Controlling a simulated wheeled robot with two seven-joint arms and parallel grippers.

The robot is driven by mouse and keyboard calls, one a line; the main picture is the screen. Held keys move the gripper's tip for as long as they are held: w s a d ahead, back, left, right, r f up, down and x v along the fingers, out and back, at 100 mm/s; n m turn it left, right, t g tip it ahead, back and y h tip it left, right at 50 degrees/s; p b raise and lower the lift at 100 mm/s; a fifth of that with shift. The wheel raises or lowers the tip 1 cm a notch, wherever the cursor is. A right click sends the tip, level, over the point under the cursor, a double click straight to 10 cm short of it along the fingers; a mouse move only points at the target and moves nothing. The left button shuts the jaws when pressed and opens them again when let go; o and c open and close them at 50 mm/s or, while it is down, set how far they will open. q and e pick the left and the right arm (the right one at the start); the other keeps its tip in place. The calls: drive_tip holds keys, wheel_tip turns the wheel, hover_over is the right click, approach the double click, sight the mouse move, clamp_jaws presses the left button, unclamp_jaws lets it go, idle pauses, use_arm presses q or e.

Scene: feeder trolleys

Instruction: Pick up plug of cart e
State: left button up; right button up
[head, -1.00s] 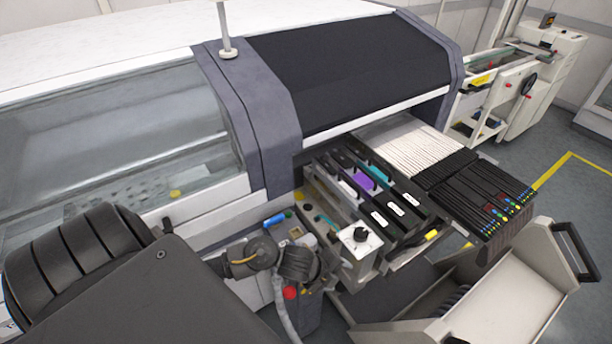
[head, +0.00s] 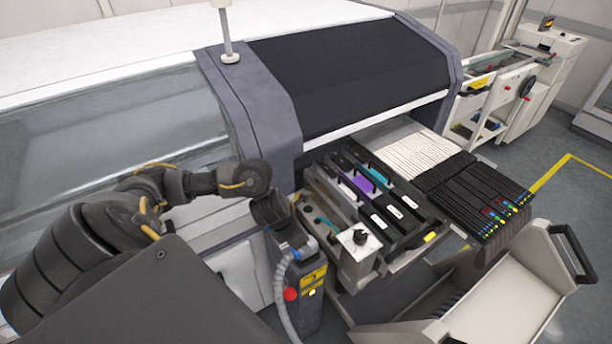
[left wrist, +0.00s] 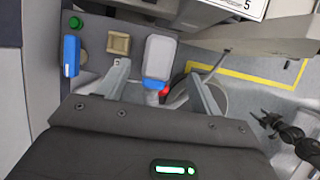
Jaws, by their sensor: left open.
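The plug (left wrist: 160,57) shows in the left wrist view as a pale grey block with a blue collar and a grey cable below it. My left gripper (left wrist: 158,74) is open, with one finger on each side of the plug and a visible gap on both sides. In the head view a blue part and the grey hose (head: 281,290) show at the cart's front post (head: 311,290), below my left wrist. The left fingers are not clear there. A dark jointed shape, apparently my right arm's end, shows at the right of the left wrist view; its jaws are too small to read.
Beside the plug are a beige socket (left wrist: 118,42), a blue handle (left wrist: 71,56) and a green button (left wrist: 76,22). A red button (head: 291,294) is on the post. A white box with a black knob (head: 360,240) stands right of it. An open bin (head: 500,297) is at lower right.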

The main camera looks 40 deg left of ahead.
use_arm(q)
drive_tip(key=shift+x, duration=1.15)
drive_tip(key=shift+f, duration=0.25)
drive_tip(key=shift+p+x, duration=0.3)
drive_tip(key=shift+x, duration=2.1)
drive_tip(key=shift+a, duration=0.15)
drive_tip(key=c, duration=1.4)
